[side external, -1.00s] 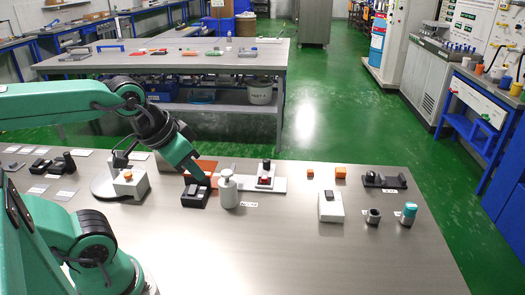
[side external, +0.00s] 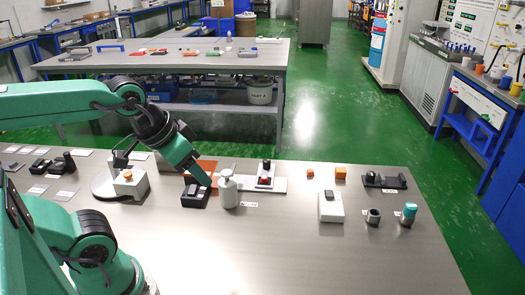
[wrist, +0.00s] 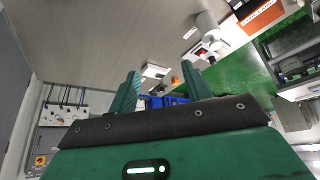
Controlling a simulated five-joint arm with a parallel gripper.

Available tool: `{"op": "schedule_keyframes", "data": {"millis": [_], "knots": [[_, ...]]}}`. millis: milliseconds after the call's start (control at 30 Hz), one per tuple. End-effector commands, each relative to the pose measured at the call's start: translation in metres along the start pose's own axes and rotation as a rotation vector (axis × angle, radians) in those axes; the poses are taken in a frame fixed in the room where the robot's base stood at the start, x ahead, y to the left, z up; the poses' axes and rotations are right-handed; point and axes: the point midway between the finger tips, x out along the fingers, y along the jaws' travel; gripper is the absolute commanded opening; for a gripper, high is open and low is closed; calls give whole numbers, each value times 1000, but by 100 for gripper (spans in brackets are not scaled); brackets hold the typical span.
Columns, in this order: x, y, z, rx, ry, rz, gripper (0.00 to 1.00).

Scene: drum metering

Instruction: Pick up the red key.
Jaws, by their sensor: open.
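A small red piece (side external: 265,181) sits at the white and black fixture behind and right of the grey bottle; it is too small to tell whether it is the red key. A small red spot (wrist: 203,51) also shows by the white plate in the wrist view. My gripper (side external: 208,183) points down to the right, its tip close to the bottle's left side and above the black block. In the wrist view my gripper (wrist: 163,69) has its two green fingers apart, with nothing held between them.
The grey bottle (side external: 228,191) stands right beside my gripper's tip. The black block (side external: 194,197) lies just below it, and an orange-red mat (side external: 203,165) lies behind. A white box (side external: 330,206) and orange cubes (side external: 340,173) stand farther right. The front tabletop is clear.

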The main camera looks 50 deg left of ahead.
Motion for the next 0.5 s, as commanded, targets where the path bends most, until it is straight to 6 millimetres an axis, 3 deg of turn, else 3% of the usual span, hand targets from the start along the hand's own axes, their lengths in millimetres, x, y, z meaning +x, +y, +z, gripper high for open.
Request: {"op": "schedule_keyframes", "data": {"millis": [267, 500], "knots": [[1, -3, -14, -33, -22, -6, 49], [9, -11, -47, -116, -76, -21, 49]]}}
